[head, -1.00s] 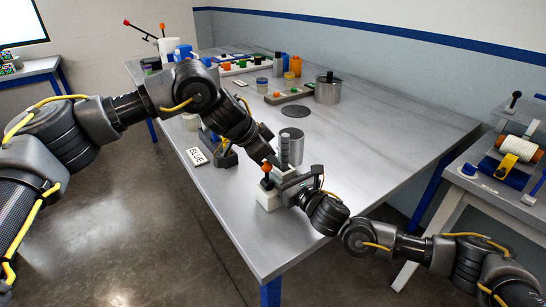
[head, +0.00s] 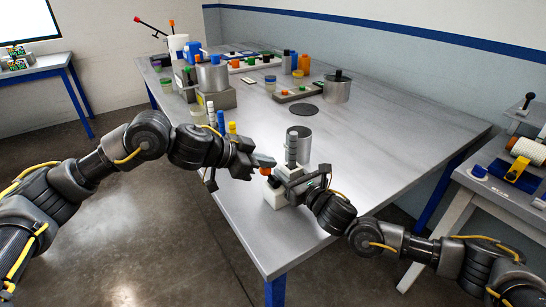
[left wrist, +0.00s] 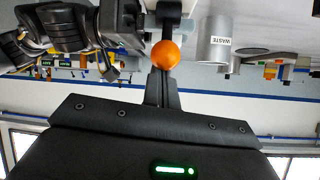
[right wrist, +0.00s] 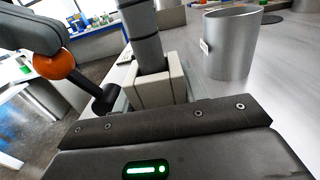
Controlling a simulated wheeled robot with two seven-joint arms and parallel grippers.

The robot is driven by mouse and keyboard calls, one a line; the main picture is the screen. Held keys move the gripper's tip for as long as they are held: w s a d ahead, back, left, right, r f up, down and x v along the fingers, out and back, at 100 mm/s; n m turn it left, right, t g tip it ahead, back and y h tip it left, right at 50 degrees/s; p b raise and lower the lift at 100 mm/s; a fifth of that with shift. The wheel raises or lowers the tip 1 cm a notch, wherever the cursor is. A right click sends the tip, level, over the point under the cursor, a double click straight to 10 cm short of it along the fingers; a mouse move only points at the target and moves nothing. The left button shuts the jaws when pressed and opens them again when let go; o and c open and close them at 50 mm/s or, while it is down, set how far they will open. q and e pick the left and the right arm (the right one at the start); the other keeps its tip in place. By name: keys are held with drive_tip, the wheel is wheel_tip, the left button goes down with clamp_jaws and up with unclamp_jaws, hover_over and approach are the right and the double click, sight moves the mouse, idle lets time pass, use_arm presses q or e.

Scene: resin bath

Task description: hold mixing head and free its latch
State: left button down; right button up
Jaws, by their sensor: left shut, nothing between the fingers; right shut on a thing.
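The mixing head is a pale block (head: 274,196) with a grey cylinder (head: 292,148) rising from it, at the table's near edge. In the right wrist view its pale block (right wrist: 160,90) sits directly before my right gripper (head: 291,177), which is shut on it. Its latch lever has an orange knob (head: 265,171) on a dark stem, tilted to the left. My left gripper (head: 263,161) is shut and empty, right at the knob. In the left wrist view the knob (left wrist: 165,54) is just beyond the fingertips; contact is hard to tell.
A grey metal can (head: 303,139), labelled WASTE in the left wrist view, stands just behind the mixing head. A lidded pot (head: 337,90), a dark disc (head: 305,110) and several jars stand farther back. The table's right side is clear.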

use_arm(q)
drive_tip(key=s+a+f+t+h, duration=0.2)
drive_tip(key=h, duration=0.1)
drive_tip(key=shift+a+h, duration=0.3)
drive_tip(key=shift+a+f, duration=0.15)
drive_tip(key=shift+f, duration=0.1)
idle(0.5)
drive_tip(key=shift+s+a, duration=0.1)
approach(261, 172)
drive_tip(key=shift+s+a+f, duration=0.15)
drive_tip(key=shift+s+a, duration=0.6)
drive_tip(key=shift+a, duration=0.2)
